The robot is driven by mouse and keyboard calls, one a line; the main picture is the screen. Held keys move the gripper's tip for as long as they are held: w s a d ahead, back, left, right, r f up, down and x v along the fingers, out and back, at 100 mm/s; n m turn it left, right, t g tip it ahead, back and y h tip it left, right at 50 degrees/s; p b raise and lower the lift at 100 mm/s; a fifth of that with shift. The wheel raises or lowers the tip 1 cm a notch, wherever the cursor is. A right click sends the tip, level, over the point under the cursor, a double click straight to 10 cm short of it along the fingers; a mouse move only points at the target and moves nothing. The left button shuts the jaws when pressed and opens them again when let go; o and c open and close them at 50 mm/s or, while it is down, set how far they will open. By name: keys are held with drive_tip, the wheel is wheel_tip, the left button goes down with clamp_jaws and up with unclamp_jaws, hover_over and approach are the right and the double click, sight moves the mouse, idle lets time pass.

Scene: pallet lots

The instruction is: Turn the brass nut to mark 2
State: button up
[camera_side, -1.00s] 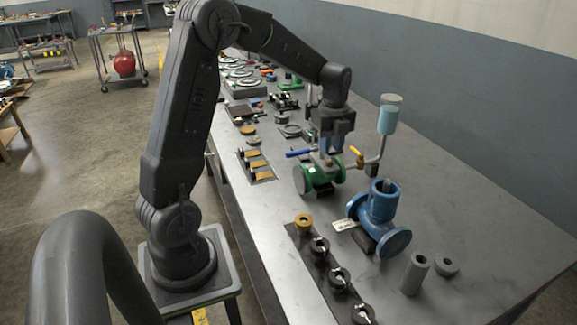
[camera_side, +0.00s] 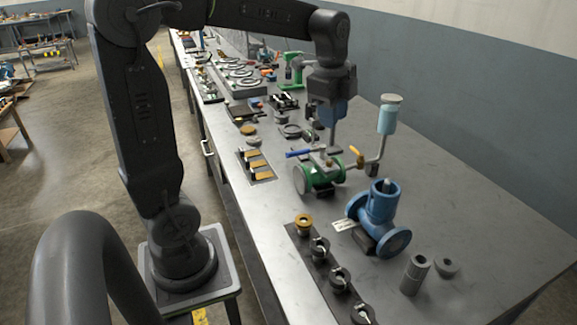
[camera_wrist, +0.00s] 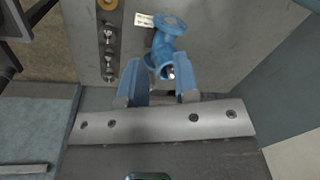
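A brass-coloured ring (camera_side: 303,220), likely the brass nut, sits at the far end of a dark strip on the bench. In the wrist view the ring (camera_wrist: 107,5) is cut by the top edge. No numbered mark can be read. My gripper (camera_side: 334,142) points down above and behind the green valve, away from the ring. In the wrist view its two blue fingers (camera_wrist: 158,85) are apart with nothing held between them. The blue valve body (camera_side: 380,218) shows beyond the fingers; it also appears in the wrist view (camera_wrist: 168,36).
Black clamps (camera_side: 339,280) line the strip. A white tag (camera_side: 344,225) lies by the blue valve. Grey cylinders (camera_side: 415,273) stand right.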

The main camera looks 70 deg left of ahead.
drive_tip(key=s+d+f+n+t, duration=0.2)
drive_tip(key=s+d+n+t, duration=0.2)
drive_tip(key=s+d+n, duration=0.7)
drive_tip(key=shift+s+f+n, duration=0.35)
drive_tip(key=shift+s+n, duration=0.45)
drive_tip(key=shift+s, duration=0.95)
drive_tip(key=shift+o, duration=1.4)
drive_tip(key=w+a+r+m+g, duration=0.1)
drive_tip(key=w+a+r+m, duration=0.1)
drive_tip(key=w+m, duration=0.3)
drive_tip(key=shift+w+a+r+m+g, duration=0.3)
drive_tip(key=shift+w+a+g, duration=0.1)
drive_tip(key=shift+w+a, duration=0.45)
drive_tip(key=m+g, duration=0.4)
drive_tip(key=m, duration=0.9)
approach(330, 161)
drive_tip(key=f, duration=0.9)
drive_tip(key=shift+s+a, duration=0.1)
drive_tip(key=shift+a, duration=0.1)
